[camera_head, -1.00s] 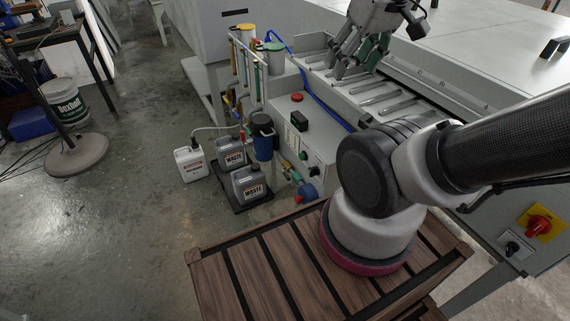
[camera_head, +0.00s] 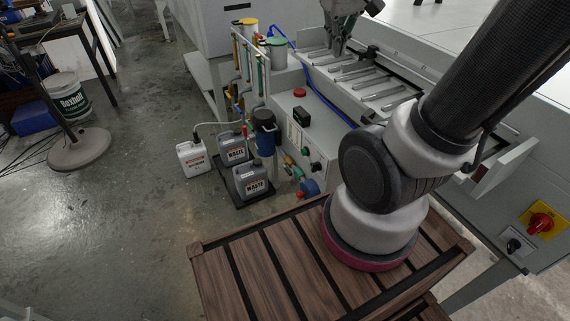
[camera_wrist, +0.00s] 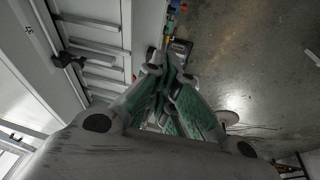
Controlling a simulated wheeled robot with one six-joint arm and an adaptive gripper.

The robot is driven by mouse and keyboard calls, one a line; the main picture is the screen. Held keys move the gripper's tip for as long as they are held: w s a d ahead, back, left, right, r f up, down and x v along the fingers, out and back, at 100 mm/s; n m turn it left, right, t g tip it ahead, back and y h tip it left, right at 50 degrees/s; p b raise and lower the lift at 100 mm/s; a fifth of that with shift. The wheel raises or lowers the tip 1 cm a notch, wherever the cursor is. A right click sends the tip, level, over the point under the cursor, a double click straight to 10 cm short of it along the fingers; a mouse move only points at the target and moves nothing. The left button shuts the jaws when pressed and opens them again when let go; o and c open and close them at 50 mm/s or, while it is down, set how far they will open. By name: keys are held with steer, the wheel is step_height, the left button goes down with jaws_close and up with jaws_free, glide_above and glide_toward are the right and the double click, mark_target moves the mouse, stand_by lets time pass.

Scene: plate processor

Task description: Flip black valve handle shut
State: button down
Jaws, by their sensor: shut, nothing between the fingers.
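My gripper (camera_head: 337,50) is at the top of the head view, above the slatted tray of the grey machine, pointing down. Its green-padded fingers meet at the tips in the wrist view (camera_wrist: 170,62), with nothing between them. I cannot tell for sure which part is the black valve handle. Candidates are a small black knob (camera_head: 316,167) on the machine's front panel and a black switch knob (camera_head: 514,245) on the lower right panel. My gripper touches neither. The pipe rack's valves (camera_head: 238,95) are too small to make out clearly.
A blue hose (camera_head: 325,103) crosses the machine. A black fitting (camera_head: 369,53) sits by the tray. Open floor lies to the left.

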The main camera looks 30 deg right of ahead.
steer(key=w+f+g+h, duration=0.1)
steer(key=w+f, duration=0.7)
steer(key=w, duration=0.4)
steer(key=g, duration=0.1)
glide_above(286, 167)
step_height(286, 167, down, 21)
steer(key=a+f, duration=0.1)
steer(key=f, duration=0.6)
steer(key=a+f+n+g, duration=0.1)
steer(key=a+f, duration=0.1)
steer(key=f, duration=0.6)
steer(key=shift+a, duration=0.25)
steer(key=shift+f, duration=0.2)
steer(key=x, duration=1.3)
steer(key=shift+s+f, duration=0.1)
steer(key=shift+f, duration=0.3)
steer(key=shift+a, duration=0.2)
steer(key=shift+s+d, duration=0.1)
steer(key=shift+d, duration=0.05)
